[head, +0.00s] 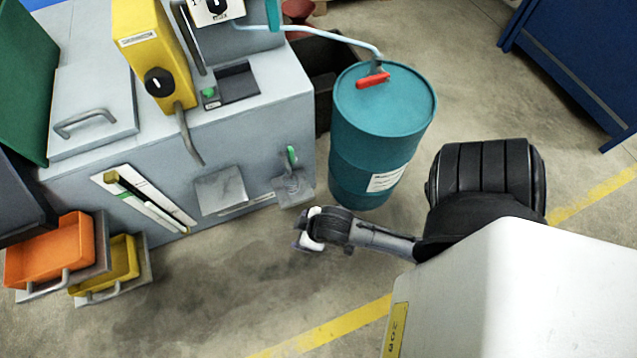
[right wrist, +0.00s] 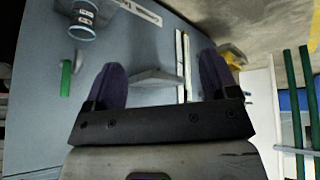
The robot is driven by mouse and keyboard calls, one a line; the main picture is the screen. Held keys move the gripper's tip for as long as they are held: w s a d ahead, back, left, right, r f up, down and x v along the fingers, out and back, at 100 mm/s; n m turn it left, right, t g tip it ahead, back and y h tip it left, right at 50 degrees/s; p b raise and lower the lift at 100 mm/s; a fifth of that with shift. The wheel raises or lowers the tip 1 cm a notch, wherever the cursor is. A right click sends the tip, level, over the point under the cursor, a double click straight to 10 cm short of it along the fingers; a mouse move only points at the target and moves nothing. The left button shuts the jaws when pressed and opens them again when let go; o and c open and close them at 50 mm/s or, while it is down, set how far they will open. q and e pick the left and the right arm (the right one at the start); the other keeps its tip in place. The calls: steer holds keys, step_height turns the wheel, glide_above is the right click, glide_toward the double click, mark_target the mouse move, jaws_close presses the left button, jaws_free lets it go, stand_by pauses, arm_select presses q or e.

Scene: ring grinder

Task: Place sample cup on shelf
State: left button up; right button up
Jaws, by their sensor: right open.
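The front of the grey machine (head: 120,190) carries a small grey shelf (head: 220,190); this also shows between my fingers in the right wrist view (right wrist: 155,78). A small round cup-like piece with a blue-grey rim (right wrist: 82,32) is at the upper left of the right wrist view; I cannot tell for sure if it is the sample cup. In the head view I cannot make out the cup. My right gripper (head: 307,230) is in front of the machine, right of and below the shelf. Its dark fingers (right wrist: 162,82) are apart, with nothing held between them. My left gripper is not in view.
A teal barrel (head: 375,130) stands just right of the machine. A green handle (head: 291,155) with a grey outlet (head: 293,188) is on the front. Orange (head: 55,250) and yellow (head: 108,265) bins are at the lower left. The floor before the machine is clear.

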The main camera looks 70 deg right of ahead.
steer(key=s+a+r+n+g+y, duration=0.1)
steer(key=s+a+r+g, duration=0.1)
steer(key=s, duration=0.3)
steer(key=shift+a+r+n, duration=0.4)
steer(key=shift+a+r, duration=0.4)
steer(key=shift+r, duration=0.1)
stand_by(0.3)
